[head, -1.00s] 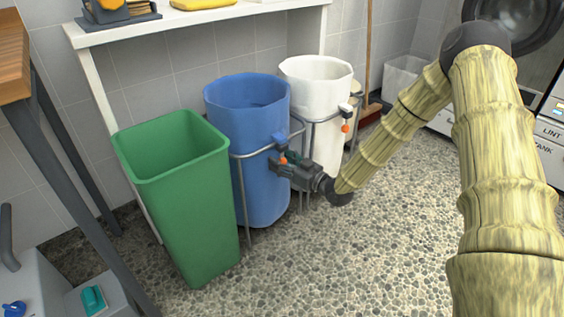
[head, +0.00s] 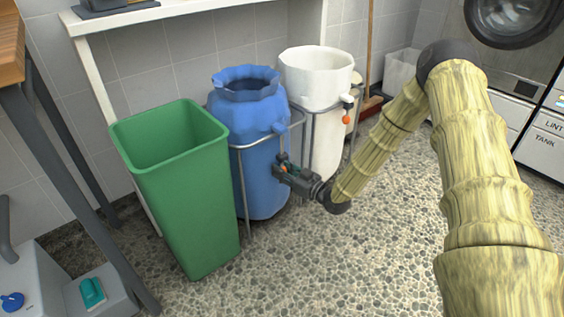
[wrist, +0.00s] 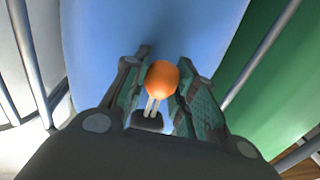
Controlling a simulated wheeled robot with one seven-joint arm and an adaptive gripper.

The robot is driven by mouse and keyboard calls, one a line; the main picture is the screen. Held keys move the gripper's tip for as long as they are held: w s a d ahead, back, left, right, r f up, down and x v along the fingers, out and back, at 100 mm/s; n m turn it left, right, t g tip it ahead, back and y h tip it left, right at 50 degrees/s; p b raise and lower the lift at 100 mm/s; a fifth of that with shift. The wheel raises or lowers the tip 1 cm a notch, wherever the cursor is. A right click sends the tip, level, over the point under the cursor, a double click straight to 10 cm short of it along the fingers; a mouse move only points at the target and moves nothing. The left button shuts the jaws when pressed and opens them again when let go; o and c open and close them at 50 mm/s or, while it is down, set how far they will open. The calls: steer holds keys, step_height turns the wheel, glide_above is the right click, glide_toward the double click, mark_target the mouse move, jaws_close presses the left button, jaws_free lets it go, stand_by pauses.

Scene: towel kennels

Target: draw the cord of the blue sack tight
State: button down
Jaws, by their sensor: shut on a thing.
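The blue sack (head: 262,160) stands in a metal frame between the green bin and the white sack. Its mouth (head: 247,82) is gathered in with a ruffled rim, narrower than its body, and still has an opening. My gripper (head: 281,165) is at the sack's right front side, below the frame's hoop. In the wrist view, an orange bead (wrist: 162,78) with two pale cord strands below it sits between my fingers. My gripper is shut on the orange bead. The cord's path up to the rim is mostly hidden in the head view.
A green bin (head: 185,190) stands close at the left. A white sack (head: 322,130) in its own frame, with an orange bead (head: 346,119), stands behind at the right. A white shelf (head: 150,17) runs above. The speckled floor in front is free.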

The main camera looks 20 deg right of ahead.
steer(key=shift+f, duration=0.75)
steer(key=shift+s, duration=0.1)
steer(key=c, duration=1.1)
jaws_free()
steer(key=shift+f, duration=0.15)
steer(key=shift+d, duration=0.1)
steer(key=v, duration=1.1)
steer(key=shift+s+d, duration=0.1)
steer(key=shift+s, duration=0.3)
